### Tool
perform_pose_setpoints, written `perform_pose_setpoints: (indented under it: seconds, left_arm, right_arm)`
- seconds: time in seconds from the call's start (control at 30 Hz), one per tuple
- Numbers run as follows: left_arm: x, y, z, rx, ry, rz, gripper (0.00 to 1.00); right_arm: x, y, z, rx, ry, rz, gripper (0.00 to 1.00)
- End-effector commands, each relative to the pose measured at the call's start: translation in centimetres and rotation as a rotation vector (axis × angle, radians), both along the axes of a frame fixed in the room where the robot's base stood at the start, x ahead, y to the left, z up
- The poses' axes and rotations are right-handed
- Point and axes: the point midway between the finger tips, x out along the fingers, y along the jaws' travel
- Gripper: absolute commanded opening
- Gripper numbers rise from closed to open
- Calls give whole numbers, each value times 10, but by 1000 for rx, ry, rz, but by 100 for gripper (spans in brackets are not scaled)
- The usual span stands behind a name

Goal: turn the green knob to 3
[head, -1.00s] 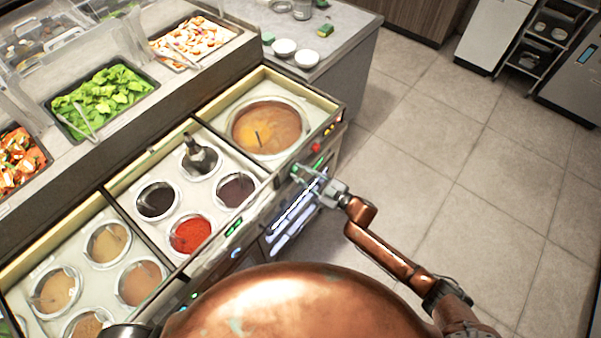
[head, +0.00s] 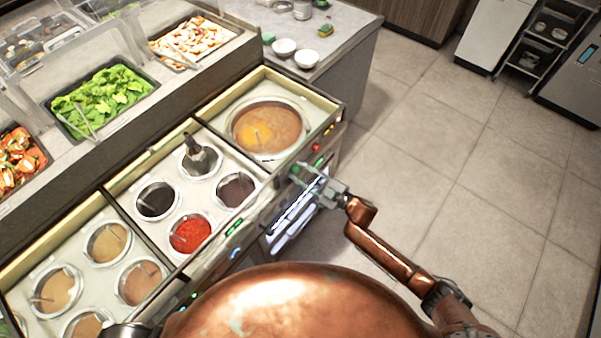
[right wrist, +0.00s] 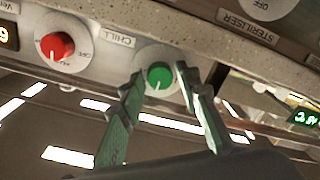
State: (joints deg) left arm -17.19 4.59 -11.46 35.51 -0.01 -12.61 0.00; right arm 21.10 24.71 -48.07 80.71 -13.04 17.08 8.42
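The green knob (right wrist: 159,76) sits on a round white dial on the counter's front panel, beside a CHILL label. Its white mark points roughly down in the right wrist view. In the head view it is a small green spot (head: 295,169). My right gripper (right wrist: 160,76) is open, one finger on each side of the knob. A small gap shows at the left finger; I cannot tell whether the right finger touches. It also shows at the panel in the head view (head: 306,177). The dial's numbers are not readable.
A red knob (right wrist: 57,46) is left of the green one, and a STERILISER dial (right wrist: 268,8) is to the upper right. A green display (right wrist: 305,117) is at the right. Sauce wells (head: 190,235) lie behind the panel. The floor (head: 470,170) to the right is clear.

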Motion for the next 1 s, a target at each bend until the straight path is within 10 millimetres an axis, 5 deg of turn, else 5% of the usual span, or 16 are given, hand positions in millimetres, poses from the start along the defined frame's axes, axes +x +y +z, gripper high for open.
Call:
perform_pose_setpoints:
  seconds: [0.47,1.0]
  left_arm:
    - [-1,1,0,1,1,1,25]
    - [0,0,0,0,0,0,25]
  right_arm:
    - [-3,-6,-1,-1,1,-1,40]
    - [-59,-87,2,0,1,-1,40]
